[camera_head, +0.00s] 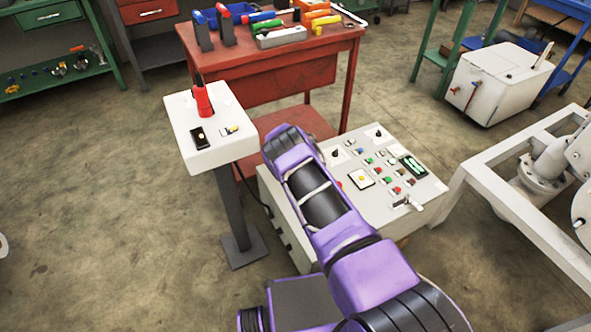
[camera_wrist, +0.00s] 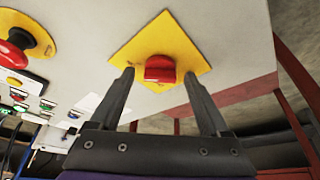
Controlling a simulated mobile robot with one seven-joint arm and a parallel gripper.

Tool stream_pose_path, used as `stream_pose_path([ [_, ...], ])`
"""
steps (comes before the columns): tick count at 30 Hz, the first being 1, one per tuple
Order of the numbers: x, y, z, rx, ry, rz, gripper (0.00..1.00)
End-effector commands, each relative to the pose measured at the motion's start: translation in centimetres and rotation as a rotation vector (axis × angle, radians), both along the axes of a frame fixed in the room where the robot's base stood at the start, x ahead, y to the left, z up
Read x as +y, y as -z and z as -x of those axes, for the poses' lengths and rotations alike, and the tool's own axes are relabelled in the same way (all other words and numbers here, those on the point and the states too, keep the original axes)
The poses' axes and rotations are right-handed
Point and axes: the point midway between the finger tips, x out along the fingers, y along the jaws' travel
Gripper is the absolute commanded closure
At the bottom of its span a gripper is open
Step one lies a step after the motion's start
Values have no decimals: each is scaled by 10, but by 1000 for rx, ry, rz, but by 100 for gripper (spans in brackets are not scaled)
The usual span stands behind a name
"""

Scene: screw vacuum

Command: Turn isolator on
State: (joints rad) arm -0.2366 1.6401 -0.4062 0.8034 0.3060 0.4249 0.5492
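The isolator appears to be the red knob (camera_wrist: 160,69) on a yellow diamond-shaped plate (camera_wrist: 178,42), on the white face of a control panel in the wrist view. My gripper (camera_wrist: 159,77) is open, with one fingertip on each side of the knob. Gaps show between the knob and both fingers, so it is not gripped. The tips are close to the plate; I cannot tell whether they touch it. In the head view, my purple arm reaches over the control panel (camera_head: 395,150) and hides the isolator and my gripper.
A red mushroom button (camera_wrist: 14,52) on a round yellow plate sits left of the isolator, with small coloured buttons (camera_wrist: 45,104) below it. A white pedestal box (camera_head: 205,150) stands left of my arm. A red workbench (camera_head: 285,50) with tools stands behind. A grey frame (camera_head: 500,190) is at the right.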

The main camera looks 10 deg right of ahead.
Motion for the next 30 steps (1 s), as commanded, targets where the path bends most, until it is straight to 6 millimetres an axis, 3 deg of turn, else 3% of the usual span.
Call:
stream_pose_path([
  [6,0,-3,0,-1,0,0,20],
  [11,3,-19,4,-2,1,0,20],
  [30,26,-136,48,-2,-2,-1,20],
])
